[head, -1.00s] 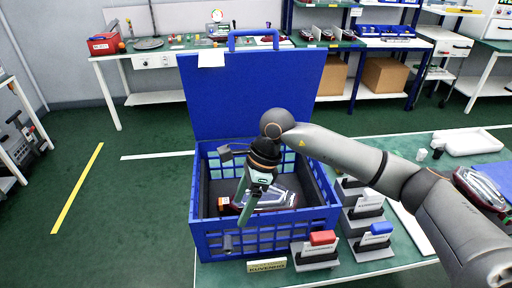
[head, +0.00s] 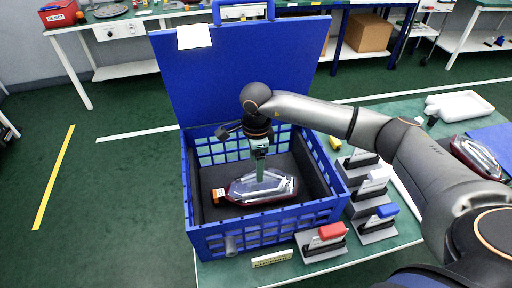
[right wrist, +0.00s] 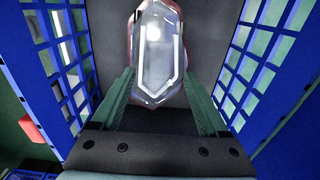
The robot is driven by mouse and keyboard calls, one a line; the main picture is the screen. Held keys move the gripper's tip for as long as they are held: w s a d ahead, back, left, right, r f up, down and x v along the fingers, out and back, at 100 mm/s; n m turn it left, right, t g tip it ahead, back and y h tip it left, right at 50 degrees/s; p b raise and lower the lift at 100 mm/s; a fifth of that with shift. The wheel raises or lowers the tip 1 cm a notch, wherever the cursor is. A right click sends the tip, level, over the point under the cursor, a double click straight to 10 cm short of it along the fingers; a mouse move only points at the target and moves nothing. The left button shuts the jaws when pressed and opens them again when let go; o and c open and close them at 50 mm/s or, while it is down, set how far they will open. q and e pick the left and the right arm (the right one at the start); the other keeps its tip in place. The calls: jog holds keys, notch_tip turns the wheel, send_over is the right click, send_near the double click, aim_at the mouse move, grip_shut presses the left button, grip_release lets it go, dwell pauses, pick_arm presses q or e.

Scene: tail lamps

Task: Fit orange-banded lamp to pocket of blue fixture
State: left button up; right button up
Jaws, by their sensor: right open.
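A dark red lamp (head: 262,188) with a clear lens and an orange band at its left end lies on the dark floor of the open blue crate (head: 270,232). My right gripper (head: 260,172) points down inside the crate, over the lamp's middle. In the right wrist view its open fingers (right wrist: 158,78) stand either side of the near part of the lamp (right wrist: 155,45); I cannot tell whether they touch it. A grey stand with a blue top (head: 380,221) is on the green table, right of the crate; its pocket cannot be made out. My left gripper is out of view.
A red-topped stand (head: 325,240) and other grey stands (head: 368,183) are close to the crate's right side. The crate's raised lid (head: 240,78) stands behind.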

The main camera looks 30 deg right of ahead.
aim_at(256, 187)
jog(key=shift+f, duration=2.25)
grip_shut()
jog(key=shift+r, duration=0.1)
